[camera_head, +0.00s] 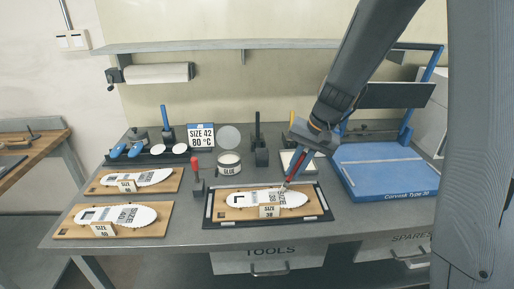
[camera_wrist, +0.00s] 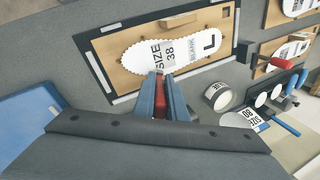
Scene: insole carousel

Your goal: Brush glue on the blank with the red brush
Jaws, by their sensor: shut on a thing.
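The blank (camera_head: 262,199) is a white, insole-shaped piece marked size 38, lying on a wooden board (camera_head: 236,211) inside a black frame at the front middle of the table. It also shows in the wrist view (camera_wrist: 185,48). My gripper (camera_head: 297,168) is shut on the red brush (camera_wrist: 160,105), whose red handle also shows between the fingers in the head view (camera_head: 294,170). The brush points down at the right part of the blank. The glue pot (camera_head: 229,163) stands behind the board.
Another red-handled tool (camera_head: 196,165) stands left of the framed board. Two more boards with white insoles (camera_head: 125,214) (camera_head: 148,177) lie at the left. A blue press (camera_head: 385,172) stands at the right. Black holders and a size sign (camera_head: 201,136) line the back.

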